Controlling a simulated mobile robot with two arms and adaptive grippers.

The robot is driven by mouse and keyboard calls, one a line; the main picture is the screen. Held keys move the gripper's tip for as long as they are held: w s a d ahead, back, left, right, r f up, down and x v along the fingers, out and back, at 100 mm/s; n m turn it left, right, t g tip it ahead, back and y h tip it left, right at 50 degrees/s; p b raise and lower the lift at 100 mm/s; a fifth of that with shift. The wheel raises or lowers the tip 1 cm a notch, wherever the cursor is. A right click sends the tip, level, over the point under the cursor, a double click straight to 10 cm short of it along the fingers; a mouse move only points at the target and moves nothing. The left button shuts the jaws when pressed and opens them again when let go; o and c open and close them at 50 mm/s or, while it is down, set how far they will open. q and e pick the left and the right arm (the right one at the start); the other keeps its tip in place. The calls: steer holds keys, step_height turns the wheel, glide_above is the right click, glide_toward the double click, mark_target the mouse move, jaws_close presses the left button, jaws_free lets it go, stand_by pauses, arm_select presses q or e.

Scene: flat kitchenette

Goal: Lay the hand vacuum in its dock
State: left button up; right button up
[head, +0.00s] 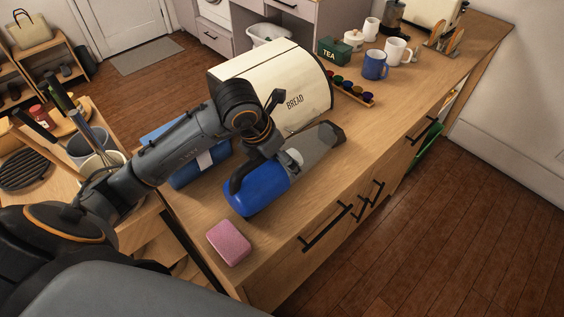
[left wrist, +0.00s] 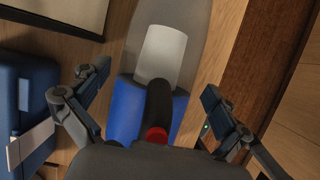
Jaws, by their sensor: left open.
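The hand vacuum (head: 258,192) lies on the wooden counter, with a blue body, a dark handle and a grey see-through nozzle pointing to the back right. In the left wrist view its blue body (left wrist: 126,108) shows below the open jaws, with a red button on the handle. My left gripper (head: 262,142) is over the vacuum; its open fingers (left wrist: 146,88) are on either side of the handle, not closed on it. A blue box-like thing (head: 186,178) with a pale label stands left of the vacuum, partly behind my arm; I cannot tell whether it is the dock.
A cream bread bin (head: 262,80) stands close behind the vacuum. A pink sponge (head: 229,242) lies near the front end of the counter. A colored row of pods (head: 352,91), a blue mug (head: 375,65) and a green tea tin (head: 333,50) stand farther back. Bare counter lies right of the nozzle.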

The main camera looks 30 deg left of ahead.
arm_select(q)
steer(key=shift+w+f, duration=0.2)
steer(key=shift+f, duration=0.25)
steer(key=c, duration=1.5)
steer(key=shift+r, duration=0.15)
steer(key=shift+c, duration=0.7)
steer(key=shift+w+a+r, duration=0.1)
